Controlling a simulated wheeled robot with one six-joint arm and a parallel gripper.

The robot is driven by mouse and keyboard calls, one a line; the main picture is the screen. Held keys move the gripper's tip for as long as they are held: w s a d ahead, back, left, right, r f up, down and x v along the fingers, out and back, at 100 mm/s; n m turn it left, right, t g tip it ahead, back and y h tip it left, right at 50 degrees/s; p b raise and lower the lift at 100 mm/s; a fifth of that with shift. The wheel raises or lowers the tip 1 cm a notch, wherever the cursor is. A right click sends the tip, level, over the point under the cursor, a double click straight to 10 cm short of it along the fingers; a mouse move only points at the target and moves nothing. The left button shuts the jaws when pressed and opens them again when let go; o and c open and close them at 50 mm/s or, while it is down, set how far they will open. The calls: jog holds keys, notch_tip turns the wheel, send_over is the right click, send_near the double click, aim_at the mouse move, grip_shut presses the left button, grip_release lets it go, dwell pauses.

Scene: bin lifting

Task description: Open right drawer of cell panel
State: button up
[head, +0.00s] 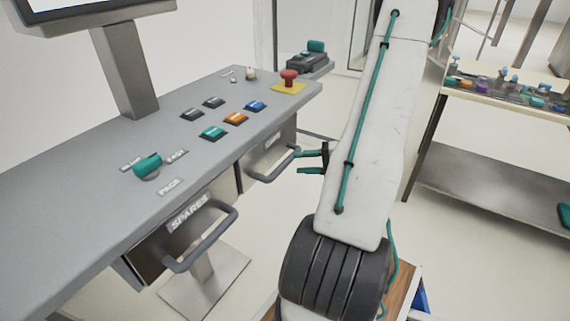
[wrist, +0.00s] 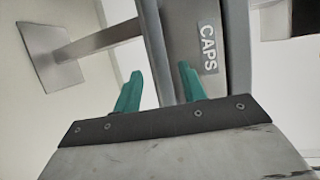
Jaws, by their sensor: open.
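The right drawer (head: 262,158) of the cell panel (head: 75,178) looks shut, with its front under the panel edge. Its grey bar handle (head: 276,168) sticks out towards my gripper (head: 304,162). The wrist view shows a CAPS label (wrist: 208,48) on the drawer front. My gripper (wrist: 158,88) is open, with green fingers either side of a grey bar in that view, which looks like the handle. The fingertips are close to the handle's right end in the head view. I cannot tell whether they touch it.
The left drawer (head: 150,250), labelled SPARES, has a similar handle (head: 205,243) and looks shut. Coloured buttons, a green knob (head: 148,165) and a red stop button (head: 289,78) sit on the panel top. A shelf table (head: 480,182) with small parts stands at the right.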

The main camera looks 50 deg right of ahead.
aim_at(289, 163)
jog(key=x, duration=0.6)
grip_shut()
jog(key=shift+s, duration=0.1)
